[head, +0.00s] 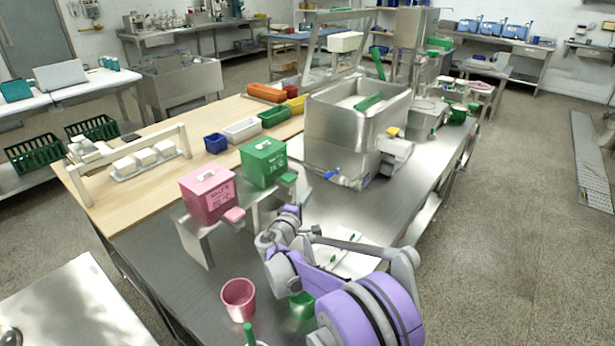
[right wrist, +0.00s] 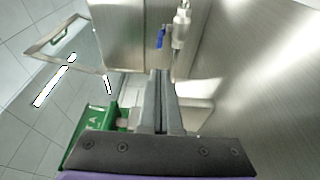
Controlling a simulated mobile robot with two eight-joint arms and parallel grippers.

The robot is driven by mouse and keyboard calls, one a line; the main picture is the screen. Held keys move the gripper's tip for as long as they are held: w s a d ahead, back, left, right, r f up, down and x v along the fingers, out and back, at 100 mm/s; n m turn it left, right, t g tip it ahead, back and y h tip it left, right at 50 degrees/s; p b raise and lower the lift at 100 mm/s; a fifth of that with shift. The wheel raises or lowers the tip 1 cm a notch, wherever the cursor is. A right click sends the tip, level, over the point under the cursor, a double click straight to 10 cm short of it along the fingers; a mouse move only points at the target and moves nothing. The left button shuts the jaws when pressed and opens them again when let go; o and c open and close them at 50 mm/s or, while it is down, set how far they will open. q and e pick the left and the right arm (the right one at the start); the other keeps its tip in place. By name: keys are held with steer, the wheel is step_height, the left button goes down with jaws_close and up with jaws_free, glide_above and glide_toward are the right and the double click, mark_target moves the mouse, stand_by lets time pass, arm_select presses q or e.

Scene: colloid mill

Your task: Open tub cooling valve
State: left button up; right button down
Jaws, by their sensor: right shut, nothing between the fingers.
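The steel tub (head: 350,125) stands on the bench. A small valve with a blue handle (head: 331,174) sits low at its near left corner. In the right wrist view, the blue handle (right wrist: 161,38) hangs beside the metal valve body (right wrist: 181,30), ahead of the fingers and slightly to their right. My right gripper (right wrist: 161,75) is shut and empty, apart from the handle, with the tub's steel wall to its right. In the head view the right gripper (head: 297,197) is small and partly hidden by its own wrist. My left gripper is not in view.
A green box (head: 263,162) and a pink box (head: 208,193) stand on steel stands left of my right arm; the green box (right wrist: 95,128) is close to the gripper. A pink cup (head: 238,299) stands at the bench front. Colored bins line the wooden board behind.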

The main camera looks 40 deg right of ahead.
mark_target(329, 175)
steer(key=shift+d, duration=0.1)
stand_by(0.3)
steer(key=x, duration=1)
